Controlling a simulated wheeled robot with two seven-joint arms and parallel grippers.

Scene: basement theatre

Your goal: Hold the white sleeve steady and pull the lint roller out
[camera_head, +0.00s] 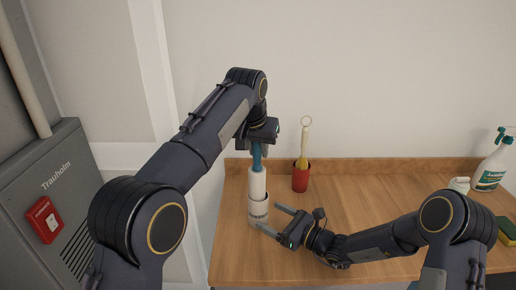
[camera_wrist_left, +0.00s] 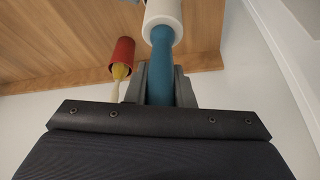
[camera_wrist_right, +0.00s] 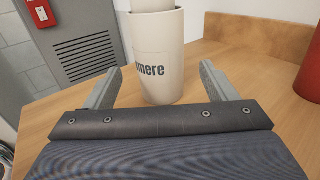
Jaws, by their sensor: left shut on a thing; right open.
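The white sleeve (camera_head: 258,213) stands upright near the table's left end; dark lettering shows on it in the right wrist view (camera_wrist_right: 160,62). The lint roller's white head (camera_head: 257,184) sticks up out of the sleeve, its lower part hidden inside. My left gripper (camera_head: 259,144) is shut on the roller's blue handle (camera_wrist_left: 161,78) from above. My right gripper (camera_head: 267,218) is open and low, pointing at the sleeve. In the right wrist view its fingers lie to either side of the sleeve, with gaps; I cannot tell how far they reach around it.
A red cup (camera_head: 300,178) with a yellow-and-cream handled tool (camera_head: 304,145) stands just right of the sleeve. A spray bottle (camera_head: 492,168), a white-capped bottle (camera_head: 459,185) and a sponge (camera_head: 508,230) are at the right. The wooden table (camera_head: 370,195) is clear between.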

